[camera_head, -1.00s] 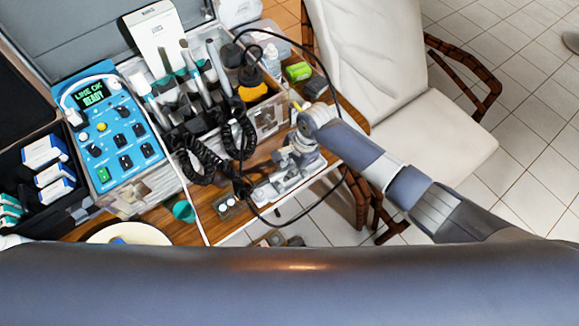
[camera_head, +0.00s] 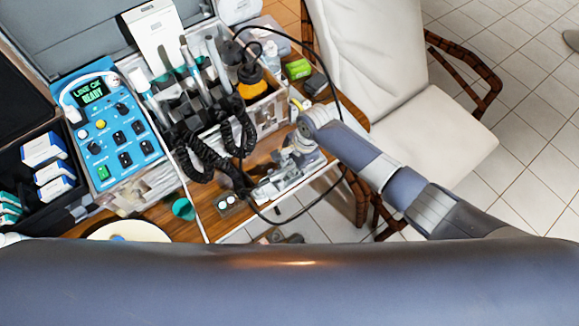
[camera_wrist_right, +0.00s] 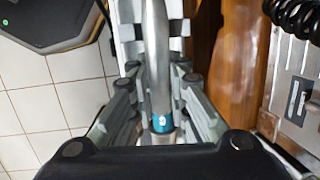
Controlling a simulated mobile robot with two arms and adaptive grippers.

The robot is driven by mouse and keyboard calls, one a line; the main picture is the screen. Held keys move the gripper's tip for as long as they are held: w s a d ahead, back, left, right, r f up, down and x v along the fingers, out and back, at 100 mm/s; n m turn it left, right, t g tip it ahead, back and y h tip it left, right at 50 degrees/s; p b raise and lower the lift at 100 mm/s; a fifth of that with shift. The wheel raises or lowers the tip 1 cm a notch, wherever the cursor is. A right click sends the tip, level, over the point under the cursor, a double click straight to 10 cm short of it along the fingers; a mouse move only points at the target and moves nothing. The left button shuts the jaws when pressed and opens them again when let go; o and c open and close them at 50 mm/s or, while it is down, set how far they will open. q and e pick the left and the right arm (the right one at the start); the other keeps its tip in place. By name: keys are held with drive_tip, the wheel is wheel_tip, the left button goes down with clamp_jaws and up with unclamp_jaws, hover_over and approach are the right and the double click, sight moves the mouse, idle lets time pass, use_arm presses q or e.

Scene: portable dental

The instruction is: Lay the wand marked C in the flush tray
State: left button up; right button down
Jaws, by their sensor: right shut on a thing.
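My right gripper (camera_wrist_right: 160,100) is shut on a silver wand (camera_wrist_right: 157,60) with a teal band, seen in the right wrist view. The band carries a small white mark that I cannot read for certain. A pale tray (camera_wrist_right: 125,30) lies beneath and beside the wand; I cannot tell whether they touch. In the head view my right gripper (camera_head: 294,160) is over the pale tray (camera_head: 272,188) at the table's front edge, and the gripper partly hides the tray. The held wand is hard to make out there. My left gripper is not in view.
Several other wands (camera_head: 190,63) stand in the holder, with coiled black cords (camera_head: 205,165) hanging in front. A black cable loops around my right gripper. The blue control unit (camera_head: 112,130) is left of the holder. A chair (camera_head: 385,80) stands right of the table.

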idle(0.3)
drive_tip(key=c, duration=1.5)
unclamp_jaws()
drive_tip(key=shift+o, duration=0.2)
drive_tip(key=shift+f, duration=0.1)
drive_tip(key=p+v, duration=0.8)
drive_tip(key=p, duration=0.1)
drive_tip(key=shift+p, duration=0.3)
